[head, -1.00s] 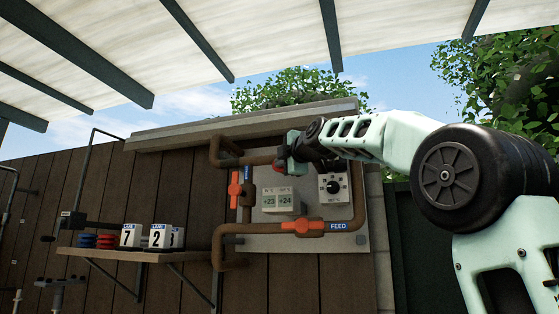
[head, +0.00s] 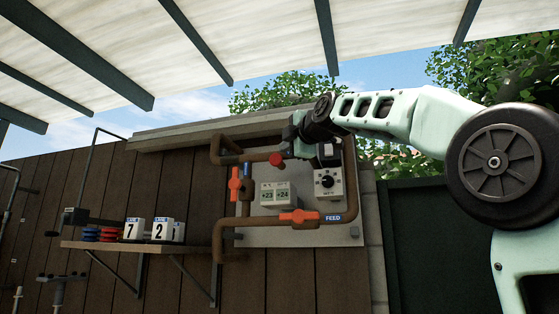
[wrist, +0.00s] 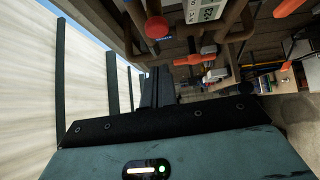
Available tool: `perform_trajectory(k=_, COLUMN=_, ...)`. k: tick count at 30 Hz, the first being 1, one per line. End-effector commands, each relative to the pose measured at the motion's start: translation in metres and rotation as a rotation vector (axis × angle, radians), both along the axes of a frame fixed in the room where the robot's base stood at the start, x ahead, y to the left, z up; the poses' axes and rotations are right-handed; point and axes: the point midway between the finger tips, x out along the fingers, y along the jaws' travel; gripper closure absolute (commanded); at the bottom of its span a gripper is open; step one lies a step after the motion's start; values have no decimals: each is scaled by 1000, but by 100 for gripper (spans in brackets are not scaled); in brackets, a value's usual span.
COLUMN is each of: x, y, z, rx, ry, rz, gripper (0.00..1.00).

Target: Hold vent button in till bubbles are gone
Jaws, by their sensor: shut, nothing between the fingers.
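The vent button appears to be the red round knob (head: 276,159) at the end of the brown pipework in the head view. It also shows as a red ball-like knob (wrist: 156,28) at the top of the wrist view. My gripper (head: 287,149) is just right of and above the knob in the head view, its tips hard to make out. In the wrist view my gripper (wrist: 156,85) is shut and empty, its dark fingers below the knob in the picture, apparently apart from it. I see no bubbles or sight glass.
Orange valve handles (head: 235,184) and (head: 299,217) sit on the pipes. A shelf (head: 140,247) with number cards (head: 134,230) stands left. Pipes crowd the knob.

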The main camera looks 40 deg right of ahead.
Motion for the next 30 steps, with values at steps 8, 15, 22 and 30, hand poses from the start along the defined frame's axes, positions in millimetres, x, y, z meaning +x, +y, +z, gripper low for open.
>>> perform_trajectory(k=8, x=-32, y=5, z=-2, rx=0, ry=0, rz=1, gripper=100)
perform_trajectory(k=15, x=-36, y=5, z=-1, rx=0, ry=0, rz=1, gripper=100)
perform_trajectory(k=22, x=-36, y=5, z=-1, rx=0, ry=0, rz=1, gripper=100)
perform_trajectory(k=30, x=-32, y=8, z=-7, rx=13, ry=12, rz=9, gripper=100)
